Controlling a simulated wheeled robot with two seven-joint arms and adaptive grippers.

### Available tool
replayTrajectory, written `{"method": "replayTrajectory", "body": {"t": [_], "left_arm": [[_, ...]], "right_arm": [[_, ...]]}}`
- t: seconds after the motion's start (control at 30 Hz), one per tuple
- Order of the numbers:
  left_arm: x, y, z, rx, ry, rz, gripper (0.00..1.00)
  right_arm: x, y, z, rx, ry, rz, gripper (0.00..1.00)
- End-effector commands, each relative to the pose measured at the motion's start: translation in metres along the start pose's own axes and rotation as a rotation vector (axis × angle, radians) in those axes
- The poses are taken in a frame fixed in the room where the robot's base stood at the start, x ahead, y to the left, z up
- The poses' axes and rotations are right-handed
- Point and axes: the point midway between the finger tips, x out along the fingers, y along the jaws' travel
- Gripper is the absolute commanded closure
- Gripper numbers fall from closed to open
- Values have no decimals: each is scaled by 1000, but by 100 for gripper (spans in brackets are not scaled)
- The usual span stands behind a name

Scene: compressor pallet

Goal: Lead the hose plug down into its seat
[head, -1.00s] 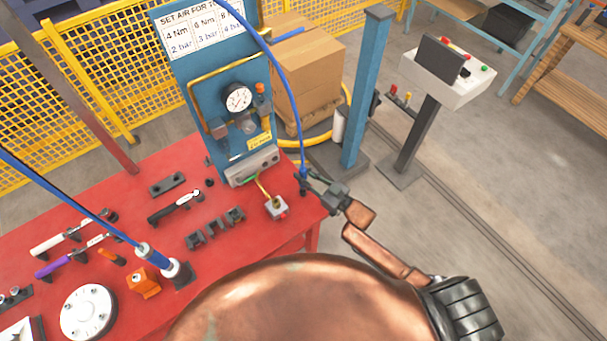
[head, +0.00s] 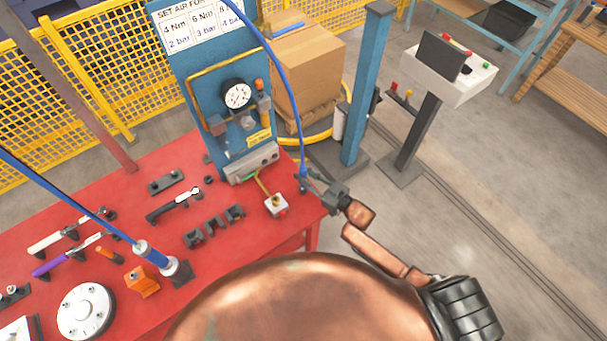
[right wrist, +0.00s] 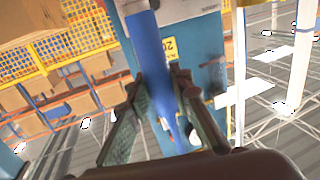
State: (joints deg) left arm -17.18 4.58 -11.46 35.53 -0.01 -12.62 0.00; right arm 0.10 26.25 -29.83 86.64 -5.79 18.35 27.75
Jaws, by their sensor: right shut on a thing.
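My right gripper (head: 312,181) is shut on the hose plug (head: 303,176) at the lower end of the blue hose, beside the red table's right end. In the right wrist view, the blue plug and hose (right wrist: 147,40) run between the two fingers of my right gripper (right wrist: 158,82). The plug hangs about upright in the head view. A grey block with round ports (head: 252,165) is at the foot of the blue panel, left of the plug. I cannot tell which part is the seat, or whether the plug touches it. My left gripper is not in view.
Holders, tools and a white disc (head: 85,311) fill the table's left.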

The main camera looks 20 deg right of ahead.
Motion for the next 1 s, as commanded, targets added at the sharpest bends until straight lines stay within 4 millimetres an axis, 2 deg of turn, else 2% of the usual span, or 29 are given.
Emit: {"method": "replayTrajectory", "body": {"t": [0.27, 0.3, 0.6, 0.87, 1.0], "left_arm": [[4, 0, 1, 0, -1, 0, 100], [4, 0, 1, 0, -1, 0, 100], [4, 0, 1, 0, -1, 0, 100], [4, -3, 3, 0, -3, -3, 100], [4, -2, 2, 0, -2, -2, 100]], "right_arm": [[0, 0, 5, 0, 1, 0, 100], [0, 0, 6, 0, 1, 0, 80], [0, 0, 5, 0, 1, 0, 60], [-1, 0, 6, 0, -1, 0, 60], [-12, 1, 7, 0, -3, 1, 60]]}}
